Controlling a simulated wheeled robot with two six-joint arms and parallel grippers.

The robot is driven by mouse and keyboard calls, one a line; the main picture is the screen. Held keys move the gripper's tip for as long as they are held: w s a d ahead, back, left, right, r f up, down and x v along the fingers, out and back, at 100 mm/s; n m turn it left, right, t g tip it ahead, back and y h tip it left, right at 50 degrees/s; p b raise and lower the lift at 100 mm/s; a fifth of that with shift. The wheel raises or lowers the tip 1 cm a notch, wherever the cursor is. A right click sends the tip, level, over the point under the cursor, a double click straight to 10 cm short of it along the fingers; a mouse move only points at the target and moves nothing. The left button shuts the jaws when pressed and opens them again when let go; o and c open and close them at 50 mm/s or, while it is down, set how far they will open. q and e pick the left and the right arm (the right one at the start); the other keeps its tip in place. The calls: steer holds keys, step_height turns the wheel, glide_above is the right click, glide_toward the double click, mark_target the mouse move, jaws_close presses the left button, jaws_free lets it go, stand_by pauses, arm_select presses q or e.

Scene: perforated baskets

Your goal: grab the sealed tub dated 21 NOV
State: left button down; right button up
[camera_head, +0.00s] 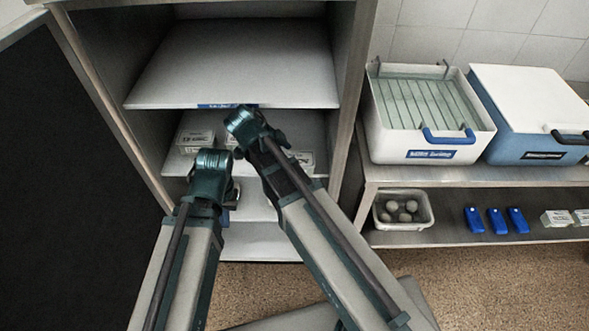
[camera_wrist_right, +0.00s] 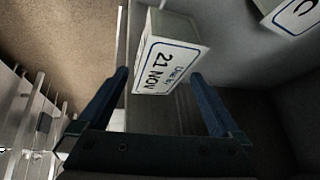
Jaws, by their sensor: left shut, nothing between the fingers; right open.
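The tub dated 21 NOV (camera_wrist_right: 168,63) shows in the right wrist view, a white box with a blue-bordered label turned sideways. My right gripper (camera_wrist_right: 158,76) is open, its two dark fingers on either side of the tub's near end; I cannot tell whether they touch it. In the head view my right arm reaches into the cabinet and its fingers are hidden. White tubs (camera_head: 195,138) stand on the middle shelf there, with another (camera_head: 301,159) at the right; their dates are unreadable. My left gripper (camera_head: 232,194) is shut and empty in front of the lower shelves.
The cabinet's upper shelf (camera_head: 240,65) is bare above my arms. Another labelled tub (camera_wrist_right: 294,14) is close by in the right wrist view.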

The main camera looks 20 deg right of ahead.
steer(key=shift+b+x, duration=0.55)
steer(key=shift+x, duration=0.7)
steer(key=c, duration=1.5)
